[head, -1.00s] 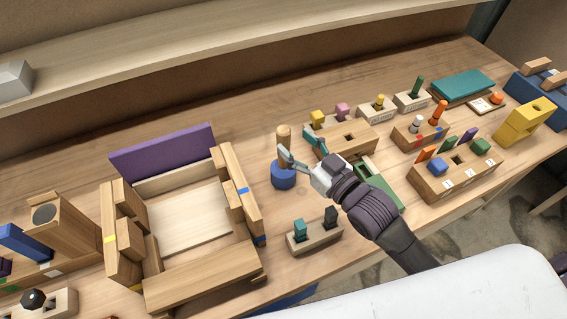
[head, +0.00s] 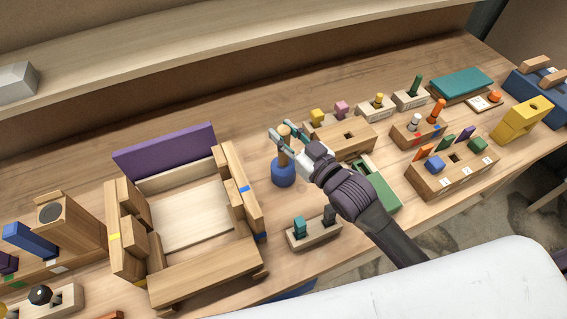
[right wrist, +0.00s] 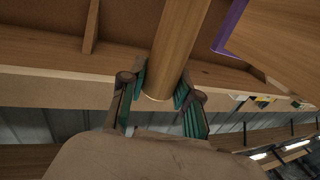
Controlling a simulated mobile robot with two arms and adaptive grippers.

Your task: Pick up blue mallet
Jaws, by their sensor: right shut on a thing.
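The blue mallet stands upright on the table, its round blue head (head: 283,175) down and its wooden handle (head: 284,153) up. My right gripper (head: 283,133) has its two fingers on either side of the upper handle and is shut on it. In the right wrist view, the handle (right wrist: 178,45) runs between the finger pads of my right gripper (right wrist: 160,93). The mallet head is out of sight in that view. In the head view, the head appears to rest on the table. My left gripper is in no view.
Left of the mallet is a wooden frame (head: 185,275) with a purple back panel (head: 165,150). Right of it stand wooden blocks with coloured pegs (head: 350,140) and a green tray (head: 380,190). A small peg block (head: 315,236) lies in front. A shelf (head: 250,40) runs behind.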

